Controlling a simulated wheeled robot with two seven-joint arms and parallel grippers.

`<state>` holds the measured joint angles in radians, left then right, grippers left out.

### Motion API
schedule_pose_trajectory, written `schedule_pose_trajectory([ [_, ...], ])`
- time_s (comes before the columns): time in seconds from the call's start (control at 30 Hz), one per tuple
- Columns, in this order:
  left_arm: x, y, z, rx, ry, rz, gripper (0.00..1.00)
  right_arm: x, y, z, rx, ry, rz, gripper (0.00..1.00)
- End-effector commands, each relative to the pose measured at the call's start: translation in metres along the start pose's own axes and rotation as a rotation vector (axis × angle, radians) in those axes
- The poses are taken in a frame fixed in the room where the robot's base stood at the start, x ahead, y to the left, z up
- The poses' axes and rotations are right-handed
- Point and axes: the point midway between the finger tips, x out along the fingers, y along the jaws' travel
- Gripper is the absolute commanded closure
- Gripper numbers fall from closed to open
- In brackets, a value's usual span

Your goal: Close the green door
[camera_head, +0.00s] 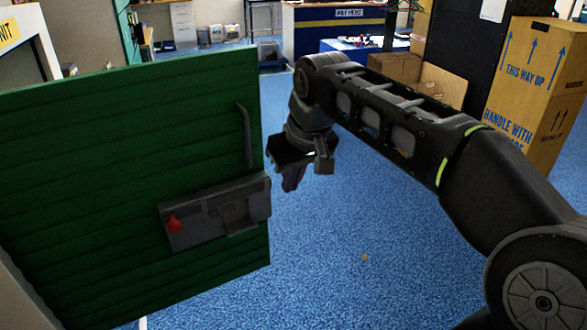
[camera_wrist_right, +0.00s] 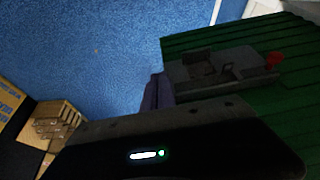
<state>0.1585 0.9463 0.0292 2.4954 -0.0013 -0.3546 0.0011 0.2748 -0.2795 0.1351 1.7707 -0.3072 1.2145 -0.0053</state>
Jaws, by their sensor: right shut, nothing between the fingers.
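The green door (camera_head: 100,130) stands open on the left of the head view, with ribbed panels. It carries a curved grey handle (camera_head: 245,135) near its free edge and a grey latch box (camera_head: 215,212) with a red knob (camera_head: 174,224) below. My right gripper (camera_head: 293,180) is just right of the door's free edge, pointing down, shut and empty. In the right wrist view the door (camera_wrist_right: 285,110) fills the right side, with the latch box (camera_wrist_right: 215,68) close by. My shut fingers (camera_wrist_right: 158,92) show dark beside the door's edge. I cannot tell whether they touch it. My left gripper is not in view.
Stacked cardboard cartons (camera_head: 535,90) stand at the right behind my right arm. A blue counter (camera_head: 330,30) is at the back. A pale frame (camera_head: 30,45) stands at the left.

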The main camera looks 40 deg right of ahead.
Motion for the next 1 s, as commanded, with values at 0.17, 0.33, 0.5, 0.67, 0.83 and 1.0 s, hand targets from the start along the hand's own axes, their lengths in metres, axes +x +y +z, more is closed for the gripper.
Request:
schedule_pose_trajectory([
  [0.17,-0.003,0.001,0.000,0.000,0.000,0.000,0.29,0.038,0.000,0.001,0.000,-0.006,0.000,1.00],
  [0.33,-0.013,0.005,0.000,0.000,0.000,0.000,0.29,0.054,0.000,-0.017,0.000,-0.003,-0.001,1.00],
  [0.5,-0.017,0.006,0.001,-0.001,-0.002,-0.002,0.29,0.062,0.000,-0.033,0.000,-0.001,0.000,1.00],
  [0.67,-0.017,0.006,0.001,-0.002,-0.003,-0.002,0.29,0.065,0.000,-0.037,0.000,0.000,0.000,1.00],
  [0.83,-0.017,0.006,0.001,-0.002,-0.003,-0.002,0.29,0.065,0.000,-0.037,0.000,0.000,0.000,1.00],
  [1.0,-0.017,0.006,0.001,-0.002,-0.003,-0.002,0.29,0.065,0.001,-0.038,-0.001,0.000,0.000,1.00],
])
